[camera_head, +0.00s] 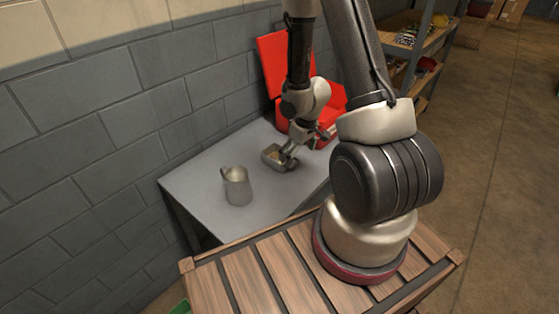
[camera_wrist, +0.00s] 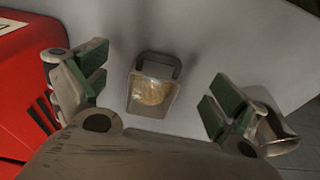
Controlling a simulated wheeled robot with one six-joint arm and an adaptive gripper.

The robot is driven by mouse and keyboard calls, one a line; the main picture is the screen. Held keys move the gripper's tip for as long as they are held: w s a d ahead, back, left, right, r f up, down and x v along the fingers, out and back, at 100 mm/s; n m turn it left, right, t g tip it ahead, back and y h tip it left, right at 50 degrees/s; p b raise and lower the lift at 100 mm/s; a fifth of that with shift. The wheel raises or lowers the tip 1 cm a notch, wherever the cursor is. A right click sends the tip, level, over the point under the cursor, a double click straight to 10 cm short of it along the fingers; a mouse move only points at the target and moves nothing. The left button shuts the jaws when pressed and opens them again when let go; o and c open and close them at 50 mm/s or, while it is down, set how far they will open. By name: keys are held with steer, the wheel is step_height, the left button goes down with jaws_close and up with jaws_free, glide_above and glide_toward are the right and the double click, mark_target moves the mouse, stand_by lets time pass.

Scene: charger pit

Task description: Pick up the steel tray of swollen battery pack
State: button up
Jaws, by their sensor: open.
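The steel tray (camera_head: 268,153) is a small grey open box on the grey table. In the wrist view the tray (camera_wrist: 137,106) shows a dark raised handle at its far end. Inside it lies a tan, grainy-looking content (camera_wrist: 152,91), which may be the battery pack; its shape is unclear. My gripper (camera_head: 287,160) is at the tray in the head view. In the wrist view my gripper (camera_wrist: 153,98) is open, with one green-padded finger on each side of the tray and a gap to both. I cannot tell the height of the fingertips over the tray.
A metal pitcher (camera_head: 237,188) stands on the table (camera_head: 200,190) left of the tray. A red open case (camera_head: 272,60) stands at the table's back, against the block wall. Shelves (camera_head: 440,40) stand at the back right.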

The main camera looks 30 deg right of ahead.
mark_target(281, 168)
steer(key=w+a+r+t+y, duration=0.1)
steer(key=w+a+t, duration=0.1)
steer(key=w, duration=0.3)
steer(key=x, duration=0.7)
steer(key=shift+c, duration=0.4)
steer(key=c, duration=1.1)
steer(key=shift+c, duration=0.2)
